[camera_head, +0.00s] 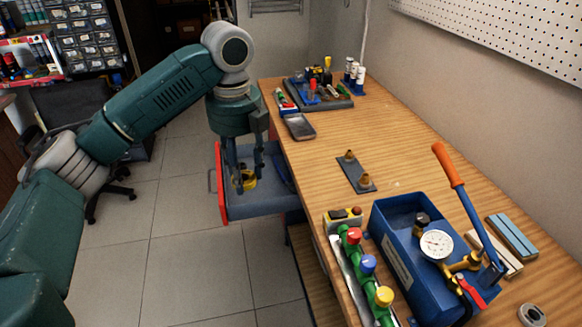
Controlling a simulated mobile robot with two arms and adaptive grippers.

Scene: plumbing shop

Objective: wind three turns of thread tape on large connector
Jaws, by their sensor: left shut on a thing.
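My left gripper (246,176) reaches down into an open drawer (262,210) at the bench's left side. It is shut on a small yellow ring-shaped thing (249,183), which looks like a tape spool; the fingers hide part of it. Two brass connectors stand upright on a dark grey plate (356,172) on the bench, one at the back (349,156) and one at the front (366,181). I cannot tell surely which is larger. No tape shows on them at this size. My right gripper is out of view.
On the wooden bench (310,165) are a blue test pump (397,257) with a gauge and orange-handled lever, a row of colored valves (368,264), a grey ring (531,315) and a tool tray (325,101). A small dark tray (299,127) lies at the left edge. Bench around the plate is clear.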

